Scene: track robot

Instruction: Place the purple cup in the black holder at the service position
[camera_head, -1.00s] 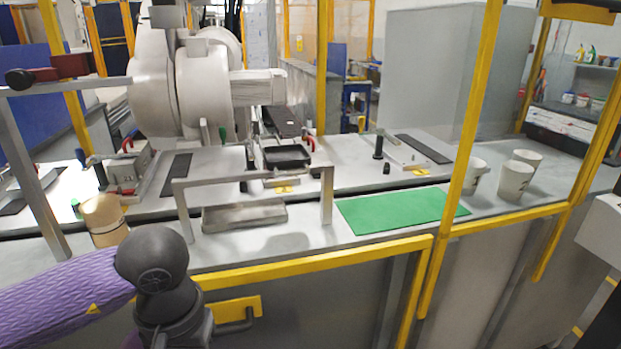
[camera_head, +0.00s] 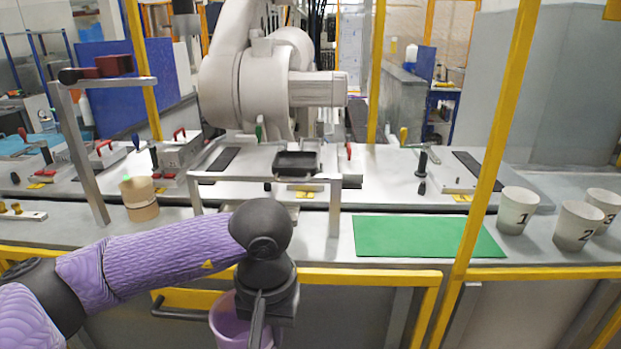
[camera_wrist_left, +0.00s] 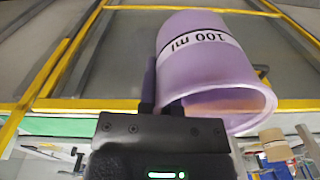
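The purple cup (camera_head: 228,325) shows at the bottom of the head view, below the yellow rail and in front of the counter, partly hidden by my left gripper (camera_head: 260,325). In the left wrist view the purple cup (camera_wrist_left: 208,62) carries a white "100 ml" band, and its open mouth faces the camera. My left gripper (camera_wrist_left: 160,102) is shut on the cup's wall at one side. My right gripper is not in view.
A metal frame (camera_head: 335,208) stands between my arm and the black holder. A yellow rail (camera_head: 370,277) and upright post (camera_head: 497,130) edge the counter. White numbered cups (camera_head: 516,210) stand at right. A green mat (camera_head: 425,237) is bare. A tan cup (camera_head: 140,199) stands at left.

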